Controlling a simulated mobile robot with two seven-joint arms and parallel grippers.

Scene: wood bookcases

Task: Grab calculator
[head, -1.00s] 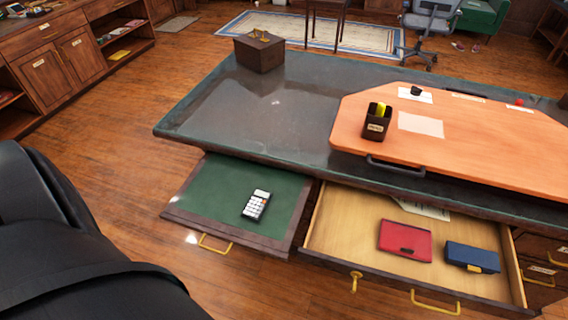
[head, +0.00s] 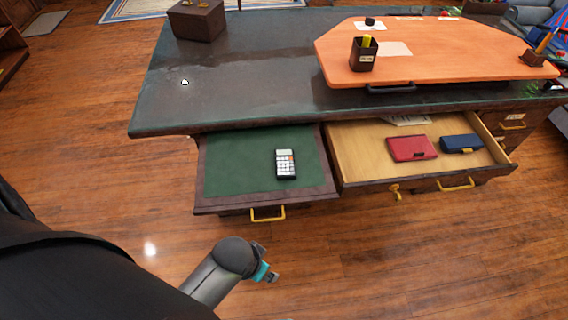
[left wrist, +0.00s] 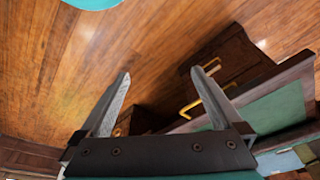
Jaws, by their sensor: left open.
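The calculator (head: 286,164) is a small dark device with white keys. It lies face up on the green surface of the pull-out desk tray (head: 232,165), right of its middle. My left arm shows at the bottom of the head view, low in front of the tray and apart from the calculator. Its fingers are hard to make out there. In the left wrist view my left gripper (left wrist: 161,73) is open and empty, with wood floor between its fingers. The tray's edge and green surface show at the right there; the calculator does not. My right gripper is not in view.
An open drawer (head: 365,160) right of the tray holds a red case (head: 412,148) and a blue case (head: 460,143). The desk top (head: 240,85) overhangs behind the tray. A yellow tray handle (head: 267,214) sticks out in front. The floor in front is clear.

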